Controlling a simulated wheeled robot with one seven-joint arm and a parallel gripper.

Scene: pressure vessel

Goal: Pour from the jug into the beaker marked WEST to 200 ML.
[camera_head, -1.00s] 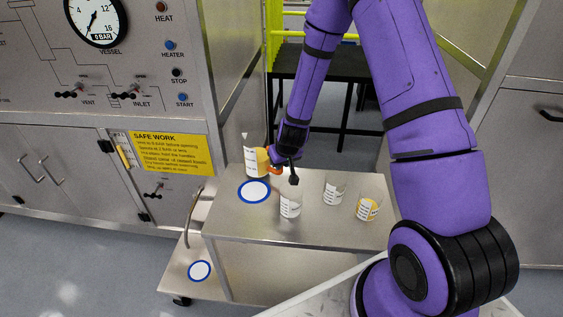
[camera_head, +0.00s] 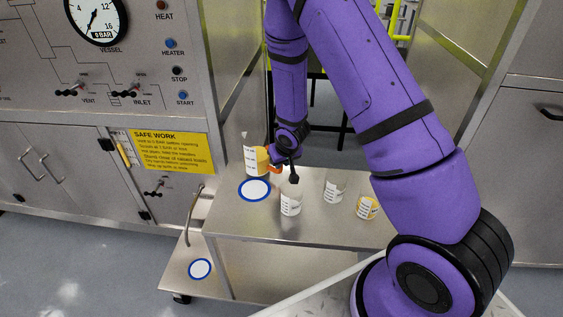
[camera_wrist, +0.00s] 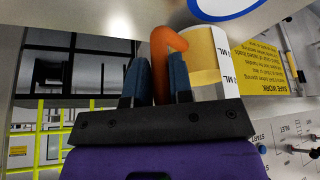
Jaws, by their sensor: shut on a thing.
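The jug (camera_head: 251,161), clear with a white label and yellow-orange liquid, is held by its orange handle in my gripper (camera_head: 275,160). It looks near upright, behind the blue-ringed white disc on the cart top. In the wrist view the fingers of my gripper (camera_wrist: 154,80) are shut around the orange handle (camera_wrist: 165,48), with the jug (camera_wrist: 207,60) to their right. Three beakers stand to the right: a front one (camera_head: 290,203) and a back one (camera_head: 334,191), both seemingly empty, and a right one (camera_head: 367,208) with yellow-orange contents. Their names are too small to read.
The steel cart top (camera_head: 240,222) carries the blue-ringed disc (camera_head: 254,189); another disc (camera_head: 200,268) lies on the lower shelf. A curved handle (camera_head: 194,215) rises at the cart's left. The control panel (camera_head: 100,70) stands at left. Clear cart surface lies around the front beaker.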

